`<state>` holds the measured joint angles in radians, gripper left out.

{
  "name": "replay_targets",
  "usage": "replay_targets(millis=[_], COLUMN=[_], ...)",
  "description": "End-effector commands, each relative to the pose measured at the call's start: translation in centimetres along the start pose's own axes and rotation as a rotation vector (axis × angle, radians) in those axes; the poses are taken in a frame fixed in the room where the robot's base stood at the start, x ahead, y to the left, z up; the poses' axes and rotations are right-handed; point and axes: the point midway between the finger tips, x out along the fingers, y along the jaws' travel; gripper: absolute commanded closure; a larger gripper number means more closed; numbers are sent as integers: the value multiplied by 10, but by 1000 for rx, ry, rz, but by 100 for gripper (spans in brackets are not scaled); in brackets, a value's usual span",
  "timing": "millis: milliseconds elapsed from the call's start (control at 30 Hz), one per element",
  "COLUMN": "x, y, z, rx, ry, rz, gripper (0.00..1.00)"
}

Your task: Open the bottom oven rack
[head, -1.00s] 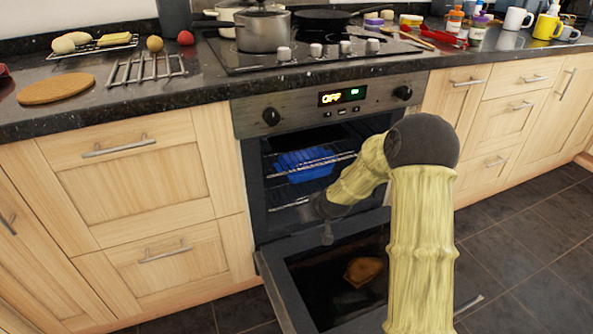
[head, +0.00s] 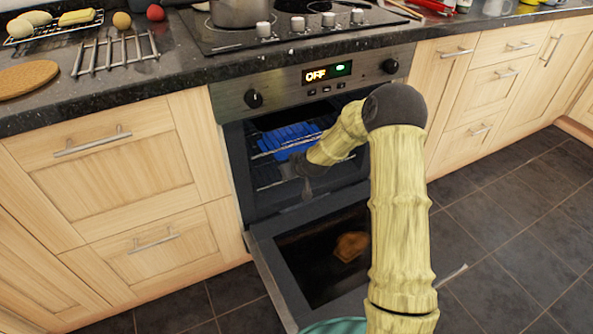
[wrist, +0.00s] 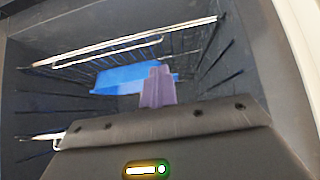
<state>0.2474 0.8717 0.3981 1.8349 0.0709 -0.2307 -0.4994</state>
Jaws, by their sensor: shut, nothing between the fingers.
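The oven (head: 232,170) stands with its door (head: 290,290) folded down. An upper wire rack (head: 340,131) with a blue dish (head: 288,138) is inside; both also show in the wrist view, the rack (wrist: 130,42) and the dish (wrist: 115,80). Part of a lower rack (head: 268,186) shows at the left of the cavity; my arm hides its right side. In the wrist view, a short metal piece (wrist: 45,137) at the lower left may be its end. My gripper (wrist: 158,72) is shut and empty inside the oven opening, its fingers overlapping the dish in that view.
The open door lies below my arm, with a brown patch (head: 350,246) on its glass. Drawers (head: 150,240) flank the oven on both sides. A pot (head: 238,12) stands on the hob above. Dark tiled floor (head: 510,230) is clear at the right.

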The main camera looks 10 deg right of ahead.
Motion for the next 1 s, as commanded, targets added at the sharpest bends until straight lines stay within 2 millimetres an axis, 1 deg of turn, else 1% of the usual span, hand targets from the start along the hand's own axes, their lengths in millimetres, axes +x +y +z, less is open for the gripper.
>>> replay_targets(millis=[33,200,300,433,600,800,833,1000], x=[11,40,57,72,78,78,77,77], y=[4,12,13,14,13,12,18,13], z=[4,6,6,5,3,2,4,4], rx=[5,13,14,13,13,12,14,11], ry=[-1,0,-1,0,-1,-1,-1,-1], rz=[4,13,13,14,13,12,12,11], gripper=[100,100,100,100,100,100,100,100])
